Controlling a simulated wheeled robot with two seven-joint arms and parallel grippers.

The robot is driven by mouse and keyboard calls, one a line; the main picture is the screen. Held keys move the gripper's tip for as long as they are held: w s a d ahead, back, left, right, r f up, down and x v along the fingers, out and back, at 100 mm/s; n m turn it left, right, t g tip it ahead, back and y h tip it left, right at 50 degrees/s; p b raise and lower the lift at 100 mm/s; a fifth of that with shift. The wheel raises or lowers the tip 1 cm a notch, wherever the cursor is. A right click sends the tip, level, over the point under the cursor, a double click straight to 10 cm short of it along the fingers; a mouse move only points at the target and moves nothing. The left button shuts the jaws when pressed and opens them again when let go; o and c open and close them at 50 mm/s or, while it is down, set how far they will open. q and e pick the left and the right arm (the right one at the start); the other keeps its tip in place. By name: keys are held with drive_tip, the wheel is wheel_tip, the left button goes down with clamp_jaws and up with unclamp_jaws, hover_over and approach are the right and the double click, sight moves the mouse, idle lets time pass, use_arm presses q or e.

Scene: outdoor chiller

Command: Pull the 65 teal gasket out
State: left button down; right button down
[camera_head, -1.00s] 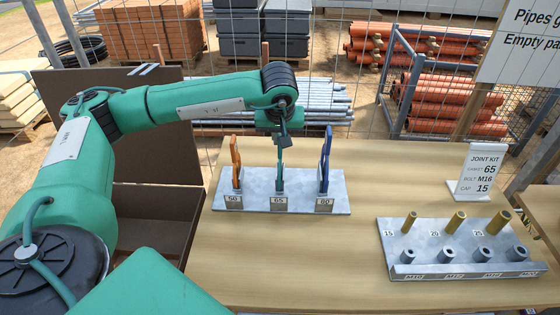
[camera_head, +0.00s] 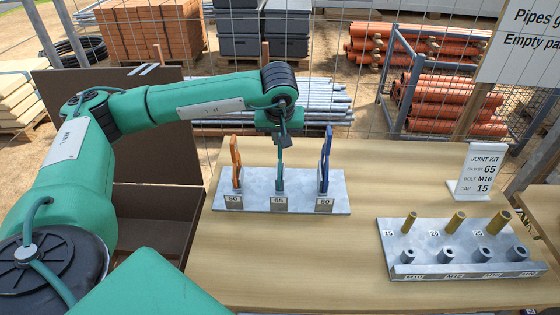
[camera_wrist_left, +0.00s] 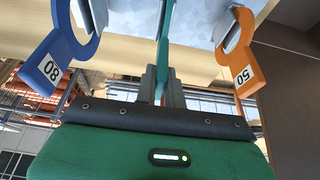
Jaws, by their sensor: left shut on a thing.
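The teal gasket (camera_head: 280,178) stands upright on edge in the middle slot of the grey rack (camera_head: 337,205), behind the 65 label. My left gripper (camera_head: 283,150) comes down over it from above and is shut on its upper part. In the left wrist view the teal gasket (camera_wrist_left: 164,45) runs edge-on between the fingers of my left gripper (camera_wrist_left: 162,80). The orange 50 gasket (camera_head: 236,160) stands in the left slot, and the blue 80 gasket (camera_head: 325,160) stands in the right slot. My right gripper does not show.
A metal block (camera_head: 440,250) with brass pins and several dark sockets sits at the table's right. A joint kit sign (camera_head: 477,172) reads gasket 65, bolt M16, cap 15. The wooden table (camera_head: 300,255) is clear in front of the rack. A brown bin (camera_head: 150,220) stands left.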

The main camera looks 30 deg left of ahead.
use_arm(q)
drive_tip(key=shift+r, duration=0.1)
idle(0.3)
drive_tip(key=shift+r, duration=0.5)
drive_tip(key=shift+r+p, duration=1.3)
drive_tip(key=shift+r, duration=0.9)
drive_tip(key=shift+r+p, duration=1)
drive_tip(key=shift+r, duration=1.05)
